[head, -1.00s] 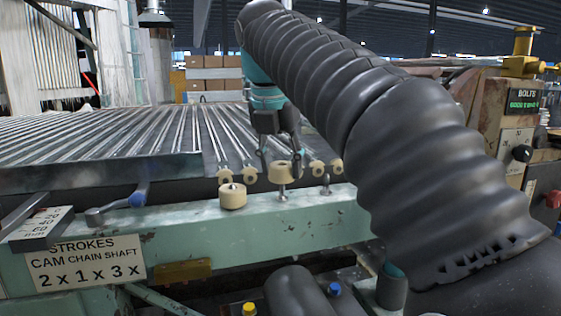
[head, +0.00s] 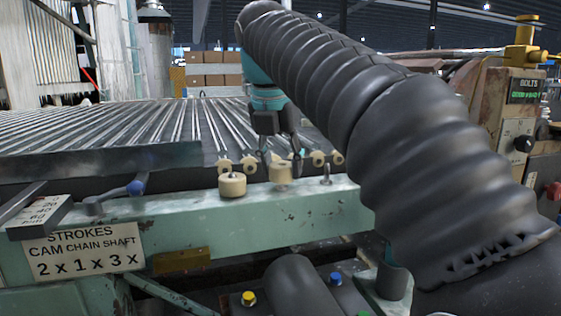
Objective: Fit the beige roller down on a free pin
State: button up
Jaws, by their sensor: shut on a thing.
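My gripper (head: 280,160) points down and is shut on the beige roller (head: 282,174), one finger on each side. The held roller sits upright around the middle pin's place on the green rail (head: 300,204). The pin under it is largely hidden, and I cannot tell whether the roller rests fully on the rail. A second beige roller (head: 232,185) sits on the rail to the left, with a pin tip at its top. A bare metal pin (head: 326,174) stands to the right of the held roller.
Several small beige rollers (head: 318,159) line the end of the ribbed bed (head: 120,125) just behind the rail. A blue-knobbed lever (head: 135,188) and a sign (head: 85,251) are at the left. My dark arm blocks the right side.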

aim_at(283, 162)
jog(key=shift+f+b, duration=0.35)
jog(key=shift+f, duration=0.25)
jog(key=o, duration=1.2)
jog(key=shift+r+p, duration=0.95)
jog(key=shift+r, duration=1.2)
jog(key=shift+b, duration=0.55)
